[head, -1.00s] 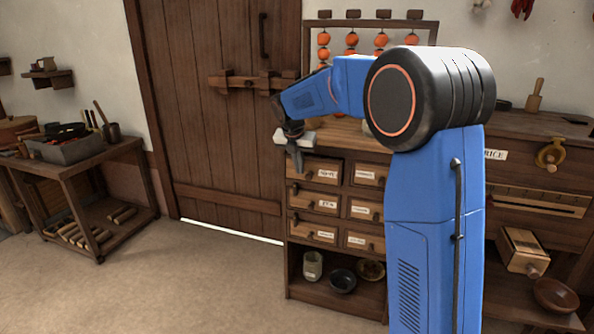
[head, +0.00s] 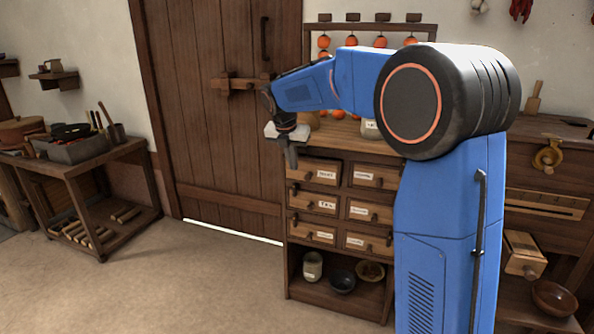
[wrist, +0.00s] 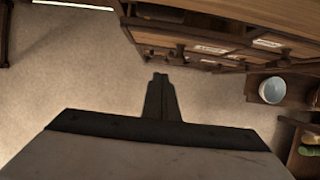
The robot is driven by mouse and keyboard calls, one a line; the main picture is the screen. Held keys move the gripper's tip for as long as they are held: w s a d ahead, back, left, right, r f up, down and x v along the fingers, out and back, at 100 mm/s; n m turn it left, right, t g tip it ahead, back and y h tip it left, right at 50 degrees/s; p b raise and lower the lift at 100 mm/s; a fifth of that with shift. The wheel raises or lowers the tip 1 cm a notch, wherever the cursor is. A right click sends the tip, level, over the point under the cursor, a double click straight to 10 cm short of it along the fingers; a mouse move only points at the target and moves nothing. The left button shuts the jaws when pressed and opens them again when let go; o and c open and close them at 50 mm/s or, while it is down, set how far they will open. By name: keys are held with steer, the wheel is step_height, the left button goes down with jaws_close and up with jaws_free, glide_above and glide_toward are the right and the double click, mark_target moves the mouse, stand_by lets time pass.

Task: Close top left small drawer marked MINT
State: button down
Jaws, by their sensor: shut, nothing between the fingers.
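The small top left drawer (head: 315,172) is in the upper row of the wooden drawer cabinet. Its front carries a small pale label, too small to read surely. It looks slightly forward of the cabinet face, but I cannot tell by how much. My gripper (head: 291,160) is shut and empty, pointing down by the upper left corner of this drawer. I cannot tell if it touches the front. In the wrist view my shut fingers (wrist: 160,82) hang over bare floor, with drawer fronts and knobs beyond them.
Other labelled drawers (head: 314,203) fill the rows below and to the right. A bowl (head: 342,281) and a jar (head: 312,266) stand on the open shelf underneath. A plank door (head: 225,150) is at the left. The floor (head: 190,285) before the cabinet is clear.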

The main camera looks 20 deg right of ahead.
mark_target(328, 161)
steer(key=v, duration=0.5)
steer(key=s+d, duration=0.6)
steer(key=d, duration=0.2)
steer(key=x, duration=0.3)
steer(key=w+d+x, duration=0.1)
steer(key=x, duration=0.3)
steer(key=w+r+x, duration=0.1)
steer(key=x, duration=0.3)
steer(key=shift+d, duration=0.2)
steer(key=shift+w+d+r, duration=0.1)
steer(key=shift+w+d, duration=0.2)
steer(key=shift+w, duration=0.1)
steer(key=w+d, duration=0.2)
steer(key=w, duration=0.1)
steer(key=shift+w+d, duration=0.15)
steer(key=shift+d, duration=0.05)
steer(key=shift+w+r, duration=0.1)
steer(key=shift+r, duration=0.05)
